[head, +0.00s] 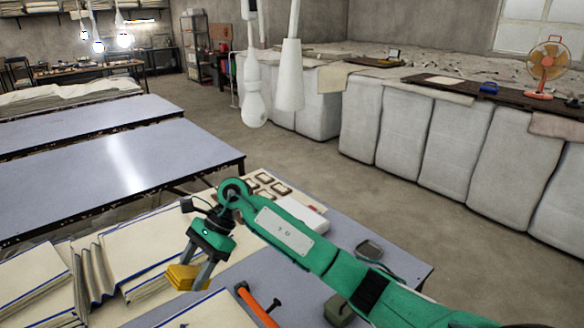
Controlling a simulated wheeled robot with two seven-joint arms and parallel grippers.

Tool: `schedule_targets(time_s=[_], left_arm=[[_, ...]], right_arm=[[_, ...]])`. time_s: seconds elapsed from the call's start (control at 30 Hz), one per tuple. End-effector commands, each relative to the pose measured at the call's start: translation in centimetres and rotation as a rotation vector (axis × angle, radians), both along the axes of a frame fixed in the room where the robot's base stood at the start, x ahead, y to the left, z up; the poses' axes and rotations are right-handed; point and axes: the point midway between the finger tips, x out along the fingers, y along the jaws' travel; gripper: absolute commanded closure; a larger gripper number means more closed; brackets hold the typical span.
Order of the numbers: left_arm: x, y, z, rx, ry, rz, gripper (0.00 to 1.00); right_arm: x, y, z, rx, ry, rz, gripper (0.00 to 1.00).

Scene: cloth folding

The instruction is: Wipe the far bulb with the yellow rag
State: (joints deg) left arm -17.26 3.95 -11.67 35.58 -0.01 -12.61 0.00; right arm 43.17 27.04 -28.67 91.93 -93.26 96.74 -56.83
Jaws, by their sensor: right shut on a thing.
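The yellow rag (183,278) is a small folded bundle in my right gripper (190,268), low at the left of centre. The gripper is shut on it and holds it above the cloth stacks, pointing down. An unlit white bulb (254,110) hangs from a fitting at top centre, well above and to the right of the gripper. Beside it hangs a white cone-shaped piece (290,75). Lit bulbs (124,40) hang at the upper left, much farther back. My left gripper is not in view.
Folded cloth stacks (140,245) cover the near table's left side. An orange-handled tool (258,305) and a tray of small brown blocks (268,186) lie near my arm. Bare blue-grey tables (110,165) stand behind. A counter with an orange fan (547,62) lines the right.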

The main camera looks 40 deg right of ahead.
Motion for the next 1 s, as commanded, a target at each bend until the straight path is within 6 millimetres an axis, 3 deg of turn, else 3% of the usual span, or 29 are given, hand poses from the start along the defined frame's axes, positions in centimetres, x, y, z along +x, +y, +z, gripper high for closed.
schedule_targets(time_s=[0.17,0.37,0.47,0.6,0.7,0.8,1.0], left_arm=[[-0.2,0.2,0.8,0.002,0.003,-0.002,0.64],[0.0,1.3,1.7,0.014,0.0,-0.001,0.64],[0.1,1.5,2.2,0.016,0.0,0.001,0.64],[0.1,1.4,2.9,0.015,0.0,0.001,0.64],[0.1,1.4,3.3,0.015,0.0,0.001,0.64],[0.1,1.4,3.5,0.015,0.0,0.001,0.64],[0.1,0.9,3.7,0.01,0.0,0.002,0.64]], right_arm=[[2.3,-2.1,5.9,0.194,-0.004,-0.392,0.64],[4.7,-7.3,13.0,0.443,-0.116,-0.876,0.64],[5.4,-11.2,16.3,0.554,-0.212,-1.087,0.64],[5.5,-18.4,20.0,0.684,-0.38,-1.334,0.64],[4.9,-22.9,21.4,0.74,-0.478,-1.438,0.64],[4.1,-26.3,22.0,0.773,-0.547,-1.5,0.64],[3.3,-29.4,22.4,0.8,-0.608,-1.546,0.64]])
